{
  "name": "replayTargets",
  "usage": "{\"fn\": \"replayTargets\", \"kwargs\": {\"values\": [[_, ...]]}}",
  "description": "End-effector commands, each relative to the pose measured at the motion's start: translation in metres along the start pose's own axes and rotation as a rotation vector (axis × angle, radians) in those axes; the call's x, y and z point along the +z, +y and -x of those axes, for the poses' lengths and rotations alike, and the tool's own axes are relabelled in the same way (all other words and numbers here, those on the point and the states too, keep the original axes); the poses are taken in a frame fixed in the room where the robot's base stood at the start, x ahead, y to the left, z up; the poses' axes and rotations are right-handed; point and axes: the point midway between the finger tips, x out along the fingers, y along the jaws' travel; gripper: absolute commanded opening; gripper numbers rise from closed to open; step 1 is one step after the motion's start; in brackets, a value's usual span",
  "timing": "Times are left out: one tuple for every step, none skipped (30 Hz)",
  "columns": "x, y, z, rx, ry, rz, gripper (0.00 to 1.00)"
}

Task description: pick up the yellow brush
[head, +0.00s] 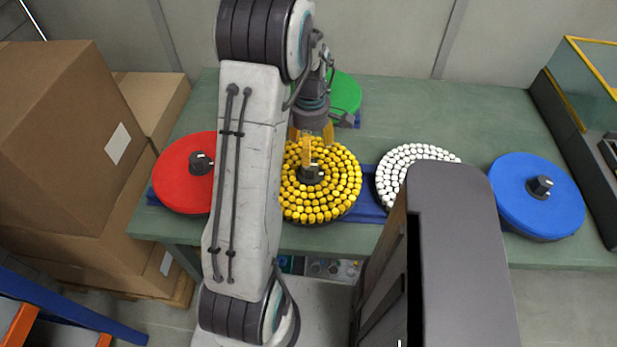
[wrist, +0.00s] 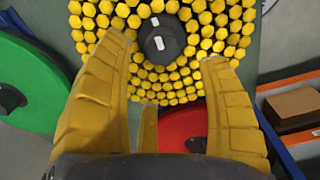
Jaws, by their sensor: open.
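The yellow brush (head: 340,197) is a round disc covered in rings of yellow tufts with a dark hub at its centre. It lies tufts up on a blue strip on the green table. My gripper (head: 312,148) is above it, yellow fingers pointing down toward the hub. Part of the brush's left side is behind my arm. In the wrist view the brush (wrist: 205,30) fills the upper middle. My open gripper (wrist: 165,62) has its fingers spread on both sides below the hub, with nothing between them. I cannot tell whether any finger touches the tufts.
A red disc (head: 175,170) lies left, a green disc (head: 345,93) behind, a white brush (head: 400,160) right, and a blue disc (head: 545,205) farther right. Cardboard boxes (head: 60,130) stand left of the table (head: 470,110). Bare table lies behind the white brush.

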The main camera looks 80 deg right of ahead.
Motion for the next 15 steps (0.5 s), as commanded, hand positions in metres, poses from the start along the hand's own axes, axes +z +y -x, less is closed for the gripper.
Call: {"fn": "replayTargets", "kwargs": {"values": [[0.0, 0.0, 0.0, 0.0, 0.0, 0.027, 0.69], [0.0, 0.0, 0.0, 0.0, 0.0, 0.042, 0.69], [0.0, 0.0, -0.001, -0.001, 0.0, 0.056, 0.69], [0.0, 0.0, -0.002, -0.002, 0.0, 0.065, 0.69], [0.0, -0.001, -0.004, -0.002, 0.0, 0.071, 0.69], [0.0, -0.001, -0.006, -0.003, 0.0, 0.077, 0.69], [0.0, -0.001, -0.009, -0.003, 0.0, 0.079, 0.69], [0.0, -0.001, -0.011, -0.004, 0.0, 0.081, 0.69], [0.0, -0.001, -0.015, -0.005, 0.001, 0.081, 0.69], [0.0, -0.001, -0.017, -0.004, 0.0, 0.081, 0.69], [0.0, -0.001, -0.019, -0.003, 0.0, 0.081, 0.69], [0.0, -0.001, -0.021, -0.003, 0.0, 0.08, 0.69], [0.0, -0.001, -0.023, -0.003, 0.0, 0.08, 0.69], [0.0, -0.002, -0.025, -0.003, 0.0, 0.08, 0.69], [0.0, -0.002, -0.029, -0.004, 0.001, 0.079, 0.69]]}}
